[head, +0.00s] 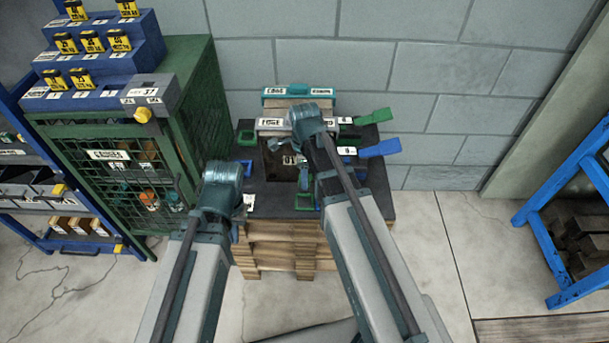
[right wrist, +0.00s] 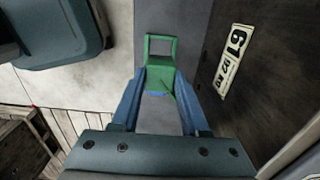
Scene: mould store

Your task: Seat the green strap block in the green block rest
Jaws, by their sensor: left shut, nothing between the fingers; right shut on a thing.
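My right gripper (right wrist: 160,88) is shut on the green strap block (right wrist: 159,79), which shows between its blue fingertips in the right wrist view. A square green frame, the green block rest (right wrist: 148,48), lies just beyond the block and adjoins it in the picture; I cannot tell whether they touch. In the head view the green rest (head: 305,209) is at the front of the dark pallet top, and my right gripper is largely hidden by its own arm. My left arm ends left of the pallet; its gripper is hidden.
A dark box mould with a number plate (right wrist: 232,62) stands right beside the block. Another green frame (head: 245,137) and a blue frame lie on the pallet's left side. Green (head: 372,116) and blue (head: 380,148) straps stick out right. A green mesh cage (head: 110,155) stands left.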

